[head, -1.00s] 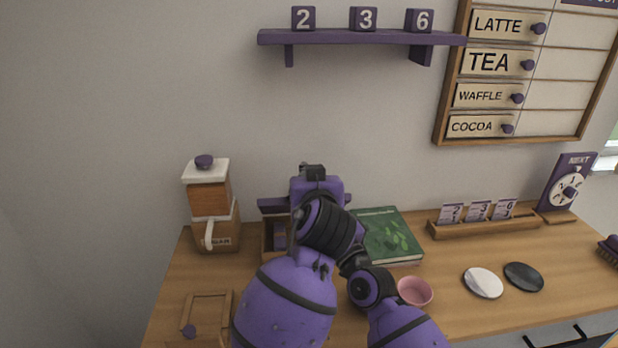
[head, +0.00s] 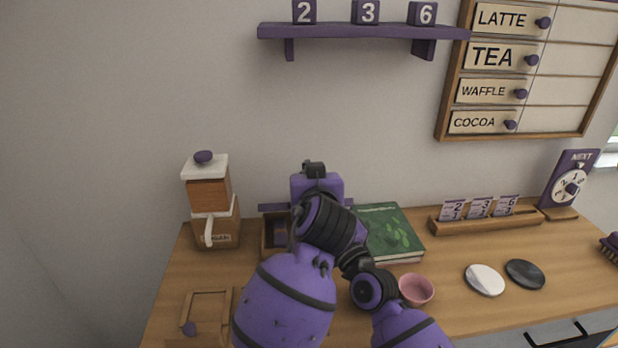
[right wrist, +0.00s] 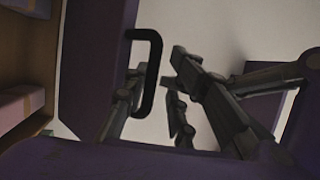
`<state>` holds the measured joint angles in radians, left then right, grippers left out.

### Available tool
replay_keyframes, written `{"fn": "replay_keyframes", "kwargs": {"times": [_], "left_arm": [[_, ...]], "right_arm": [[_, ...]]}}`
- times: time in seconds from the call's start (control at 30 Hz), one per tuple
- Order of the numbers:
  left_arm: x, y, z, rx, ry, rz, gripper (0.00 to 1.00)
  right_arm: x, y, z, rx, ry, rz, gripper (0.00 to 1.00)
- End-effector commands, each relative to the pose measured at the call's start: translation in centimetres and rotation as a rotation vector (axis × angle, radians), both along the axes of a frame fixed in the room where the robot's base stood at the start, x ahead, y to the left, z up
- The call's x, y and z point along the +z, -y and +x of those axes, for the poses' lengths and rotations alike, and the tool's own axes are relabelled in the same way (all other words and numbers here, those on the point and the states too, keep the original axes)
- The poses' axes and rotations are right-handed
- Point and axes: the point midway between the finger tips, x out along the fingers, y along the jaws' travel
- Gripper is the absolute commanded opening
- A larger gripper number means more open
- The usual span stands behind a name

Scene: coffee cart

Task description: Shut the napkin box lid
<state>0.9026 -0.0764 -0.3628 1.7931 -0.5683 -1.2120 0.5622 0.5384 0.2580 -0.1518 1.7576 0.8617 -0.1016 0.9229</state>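The napkin box (head: 268,238) is an open wooden box on the counter, partly hidden behind my right arm. Its purple lid (head: 272,207) shows as a thin strip at the box's back edge, raised. In the right wrist view the purple lid (right wrist: 85,70) stands beside the box interior, with a black loop handle (right wrist: 154,75). My right gripper (right wrist: 165,85) has its dark fingers apart near that handle, one seen through the loop and one to its right. Contact cannot be told. In the head view my arm hides the fingers. My left gripper is not in view.
A green book (head: 388,233) lies right of the box, close to my arm. A pink bowl (head: 416,289) stands by my forearm. A wooden dispenser (head: 212,205) stands to the left. A shelf (head: 360,32) hangs above.

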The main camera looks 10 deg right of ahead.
Motion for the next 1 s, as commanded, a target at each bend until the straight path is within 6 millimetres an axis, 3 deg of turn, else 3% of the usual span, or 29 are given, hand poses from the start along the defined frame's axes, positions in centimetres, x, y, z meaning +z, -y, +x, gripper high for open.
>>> {"fn": "replay_keyframes", "kwargs": {"times": [0.03,0.3,0.6,0.73,0.87,1.0], "left_arm": [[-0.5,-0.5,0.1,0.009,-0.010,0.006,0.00],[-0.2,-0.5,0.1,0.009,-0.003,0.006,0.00],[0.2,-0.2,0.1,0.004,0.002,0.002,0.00],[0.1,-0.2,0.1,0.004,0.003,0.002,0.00],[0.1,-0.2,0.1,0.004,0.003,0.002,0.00],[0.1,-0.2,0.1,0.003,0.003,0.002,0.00]], "right_arm": [[0.6,0.8,-0.7,-0.009,0.016,0.007,0.27],[-0.6,2.6,-4.3,-0.013,0.012,0.001,0.27],[-1.2,3.1,-5.9,-0.011,0.009,-0.002,0.27],[-2.8,3.2,-7.3,-0.018,0.004,-0.063,0.27],[-6.2,3.6,-11.1,-0.036,0.008,-0.225,0.27],[-9.9,3.7,-16.7,-0.043,0.025,-0.447,0.27]]}}
